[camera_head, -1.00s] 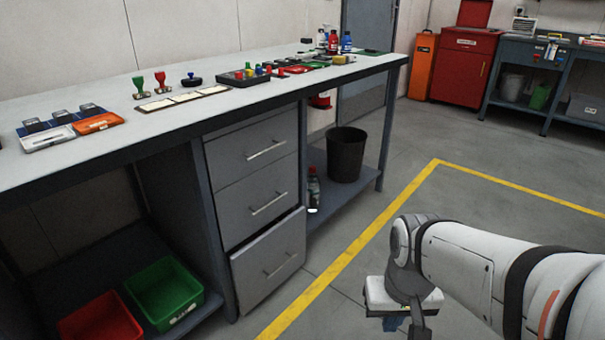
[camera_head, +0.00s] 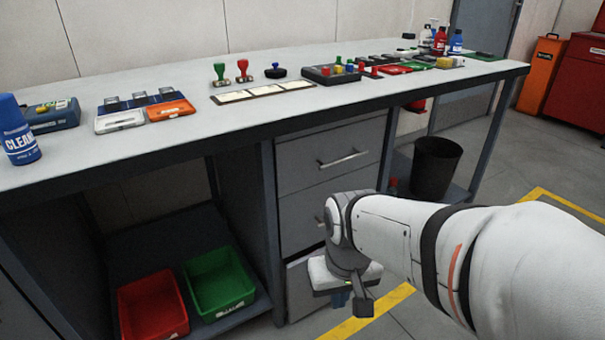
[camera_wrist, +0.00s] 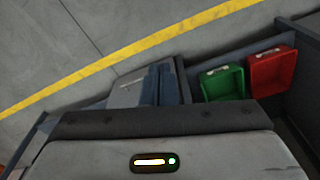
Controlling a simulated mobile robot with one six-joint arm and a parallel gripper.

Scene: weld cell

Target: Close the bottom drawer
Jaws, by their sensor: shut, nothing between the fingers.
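The bottom drawer (camera_head: 301,288) is the lowest of the grey drawers under the workbench. Its left part shows in the head view; my arm and gripper hide the rest, including its handle. It stands out from the cabinet. In the wrist view the drawer (camera_wrist: 126,92) shows just left of my fingers. The shut fingers (camera_wrist: 160,72) also show in the wrist view. I cannot tell whether they touch the drawer.
The workbench top (camera_head: 215,128) holds stamps, trays and bottles. A red bin (camera_head: 153,309) and a green bin (camera_head: 220,286) sit on the lower shelf left of the drawers. A black bucket (camera_head: 436,168) stands to the right. Floor with a yellow line lies in front.

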